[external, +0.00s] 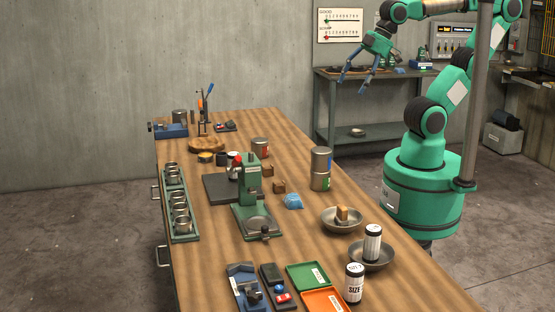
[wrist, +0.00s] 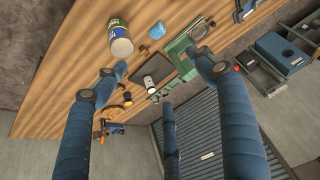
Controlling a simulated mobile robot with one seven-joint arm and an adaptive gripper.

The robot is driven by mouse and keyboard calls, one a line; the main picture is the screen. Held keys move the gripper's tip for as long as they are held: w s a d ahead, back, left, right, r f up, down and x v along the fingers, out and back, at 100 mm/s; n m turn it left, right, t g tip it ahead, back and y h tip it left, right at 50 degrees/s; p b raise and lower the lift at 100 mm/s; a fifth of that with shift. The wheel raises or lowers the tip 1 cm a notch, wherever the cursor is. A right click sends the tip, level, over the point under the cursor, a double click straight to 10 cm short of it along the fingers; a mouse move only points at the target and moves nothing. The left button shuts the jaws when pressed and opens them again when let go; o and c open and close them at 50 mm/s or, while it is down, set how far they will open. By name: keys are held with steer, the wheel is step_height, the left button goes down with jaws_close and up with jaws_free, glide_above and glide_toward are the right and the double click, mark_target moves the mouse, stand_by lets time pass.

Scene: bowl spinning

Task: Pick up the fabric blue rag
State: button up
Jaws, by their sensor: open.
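The blue rag (external: 293,201) lies crumpled on the wooden workbench, right of the green press in the external view. It is a small blue patch near the top of the wrist view (wrist: 157,30). My gripper (external: 368,75) has long blue fingers, spread open and empty. It is high in the air beyond the bench's right side, well away from the rag. In the wrist view, the fingers of my gripper (wrist: 150,85) are wide apart with nothing between them.
Around the rag stand a green press (external: 250,195), a tall metal can (external: 320,168), small brown blocks (external: 278,187) and a metal bowl (external: 342,220) holding a block. A second bowl (external: 371,257) holds a labelled canister. Green (external: 308,275) and orange trays lie at the front.

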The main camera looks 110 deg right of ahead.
steer(key=shift+w, duration=0.1)
steer(key=w+f+m+g+p, duration=0.1)
steer(key=w+f+g, duration=0.2)
steer(key=w+f, duration=0.55)
steer(key=w+f+m+g+p, duration=0.1)
steer(key=w+f+g+p, duration=0.1)
steer(key=w+f, duration=0.65)
steer(key=w+d+f+g, duration=0.1)
steer(key=w+f+g, duration=0.1)
steer(key=w+f, duration=0.4)
step_height(320, 180, down, 2)
steer(key=shift+w+f+p, duration=0.25)
steer(key=shift+w+p, duration=0.15)
steer(key=shift+d, duration=0.1)
steer(key=b, duration=0.1)
glide_above(292, 196)
steer(key=f, duration=0.8)
steer(key=shift+w+f, duration=0.15)
steer(key=shift+w, duration=0.2)
steer(key=shift+f, duration=0.1)
